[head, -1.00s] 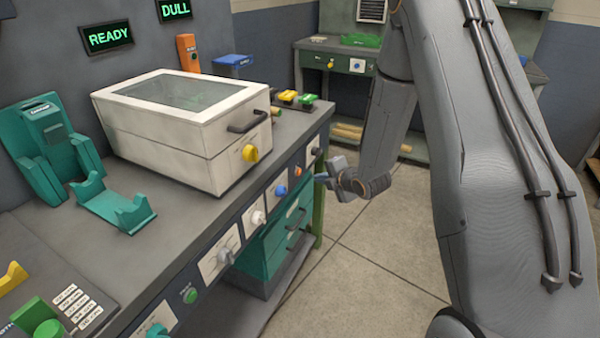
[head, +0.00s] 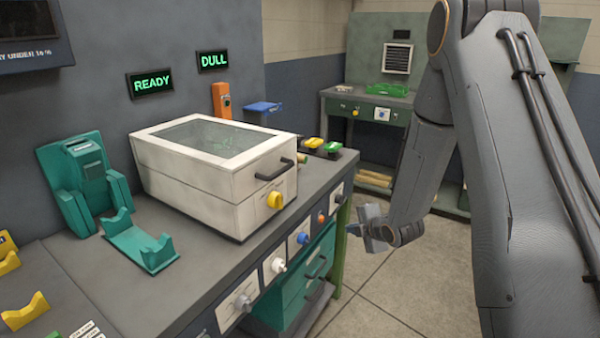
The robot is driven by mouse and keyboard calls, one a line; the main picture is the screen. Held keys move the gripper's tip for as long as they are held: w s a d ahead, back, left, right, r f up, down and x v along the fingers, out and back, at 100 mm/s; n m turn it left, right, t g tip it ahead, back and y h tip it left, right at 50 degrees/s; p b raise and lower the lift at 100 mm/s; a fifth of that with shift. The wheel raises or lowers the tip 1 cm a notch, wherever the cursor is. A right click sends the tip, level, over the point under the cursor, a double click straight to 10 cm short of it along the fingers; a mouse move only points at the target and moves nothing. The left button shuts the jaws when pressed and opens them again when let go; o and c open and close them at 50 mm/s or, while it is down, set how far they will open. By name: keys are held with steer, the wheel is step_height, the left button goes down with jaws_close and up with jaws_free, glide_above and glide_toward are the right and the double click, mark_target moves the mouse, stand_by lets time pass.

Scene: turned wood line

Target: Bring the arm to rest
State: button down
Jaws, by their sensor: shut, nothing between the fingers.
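My gripper (head: 358,226) hangs at the end of my bent arm, beside the front right end of the grey workbench (head: 215,265). It is small in the head view, shut and empty. It looks to be in front of the bench's control panel, level with the knobs. I cannot tell how far it stands from the panel. My arm fills much of the right side of the picture.
A white lidded box (head: 195,190) with a dark handle stands on the bench. A teal cradle (head: 140,245) and a teal holder (head: 85,185) are to its left. Teal drawers (head: 305,280) sit below. A green bench (head: 370,130) stands behind. Floor (head: 400,300) shows bare.

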steer(key=s+r+m+g+h, duration=0.1)
steer(key=s+r+m+g, duration=0.2)
steer(key=s+m, duration=0.4)
steer(key=s+a+r+m+g+h, duration=0.1)
steer(key=s+r+m+g, duration=0.2)
steer(key=s, duration=1.1)
steer(key=s+a+r+m+g, duration=0.1)
steer(key=s+r+m+g, duration=0.2)
steer(key=s+r+m, duration=0.3)
steer(key=s+m, duration=0.5)
steer(key=shift+s+g+h, duration=0.25)
steer(key=shift+g+h, duration=0.15)
steer(key=shift+a, duration=0.15)
